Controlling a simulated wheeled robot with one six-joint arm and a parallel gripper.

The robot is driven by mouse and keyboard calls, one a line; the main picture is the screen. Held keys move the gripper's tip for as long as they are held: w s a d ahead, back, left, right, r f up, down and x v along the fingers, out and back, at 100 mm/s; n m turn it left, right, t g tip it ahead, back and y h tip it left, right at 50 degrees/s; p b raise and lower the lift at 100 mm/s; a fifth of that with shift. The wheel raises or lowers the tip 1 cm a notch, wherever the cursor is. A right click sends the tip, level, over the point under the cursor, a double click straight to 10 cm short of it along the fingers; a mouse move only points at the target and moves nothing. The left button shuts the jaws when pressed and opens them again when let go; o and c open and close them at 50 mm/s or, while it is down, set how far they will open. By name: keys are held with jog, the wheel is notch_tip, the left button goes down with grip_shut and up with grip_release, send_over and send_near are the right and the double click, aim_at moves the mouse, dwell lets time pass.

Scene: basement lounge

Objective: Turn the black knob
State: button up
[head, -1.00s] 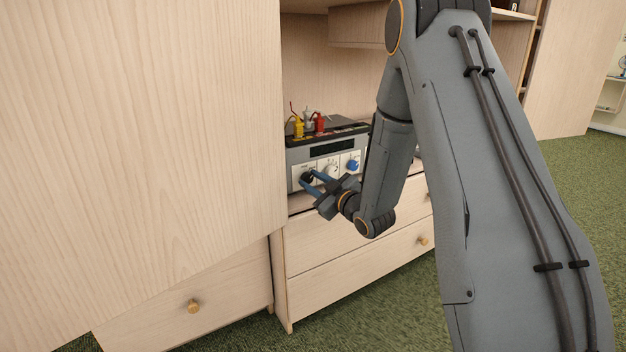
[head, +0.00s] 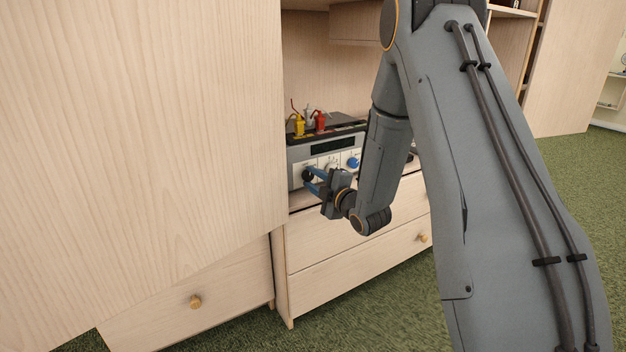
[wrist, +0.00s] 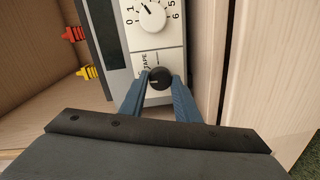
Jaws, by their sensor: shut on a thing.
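The black knob (wrist: 160,79) is on the front panel of a grey device, beside a "TAPE" label in the wrist view. In the head view the black knob (head: 308,174) is the leftmost knob, partly hidden by my gripper. My gripper (head: 311,180) reaches the panel from the front right. In the wrist view the two blue fingers of my gripper (wrist: 160,84) are shut on the black knob, one on each side. A white pointer line shows on the knob's face.
The device (head: 300,153) stands in a cabinet niche, with a white knob (wrist: 152,17) and a blue knob (head: 353,162) on its panel. Yellow (head: 299,127) and red (head: 320,122) plugs stand on top. A large wooden panel (head: 140,110) is close on the left. Drawers (head: 350,250) lie below.

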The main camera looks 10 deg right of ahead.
jog(key=shift+n, duration=0.5)
jog(key=o, duration=1)
jog(key=shift+o, duration=0.2)
jog(key=shift+s, duration=0.1)
jog(key=p+v, duration=0.1)
jog(key=v, duration=0.6)
jog(key=shift+s+p, duration=0.3)
jog(key=shift+s, duration=0.05)
jog(key=shift+d, duration=0.1)
